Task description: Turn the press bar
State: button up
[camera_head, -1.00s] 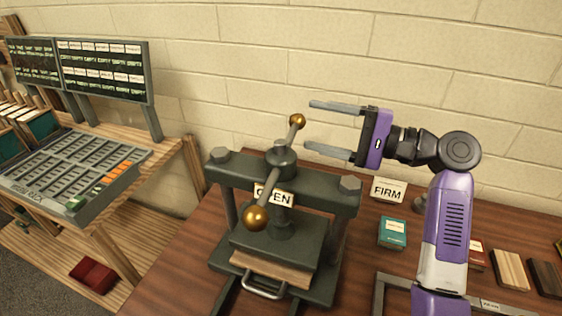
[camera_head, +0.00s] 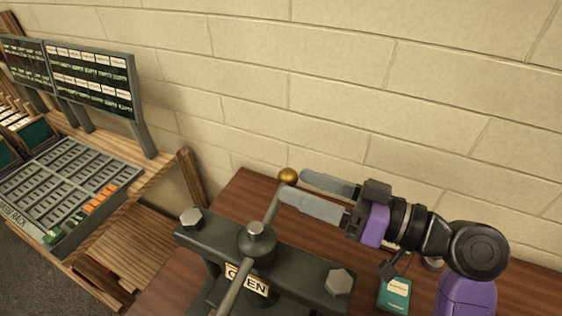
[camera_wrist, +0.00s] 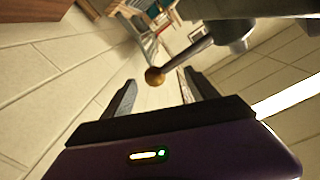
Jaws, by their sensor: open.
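The press bar (camera_head: 271,208) is a grey rod through the top of the dark press (camera_head: 309,283). Its far end carries a brass ball (camera_head: 289,175); its near end runs out of the head view at the bottom. An "OPEN" label (camera_head: 247,281) sits on the press front. My gripper (camera_head: 294,185) is open, its two grey fingers pointing left at the ball end of the bar. In the wrist view, the brass ball (camera_wrist: 154,76) appears beyond and between the fingertips of my gripper (camera_wrist: 158,88). I cannot tell whether a finger touches the bar.
A teal booklet (camera_head: 395,293) lies on the brown table (camera_head: 250,192) right of the press, below my arm. A grey rack tray (camera_head: 65,185) and dark sign boards (camera_head: 92,82) stand on the left bench. A block wall is close behind the press.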

aim_at(282, 179)
jog(key=p+x, duration=0.1)
jog(key=x, duration=0.6)
jog(key=shift+p, duration=0.4)
jog(key=shift+f, duration=0.1)
grip_shut()
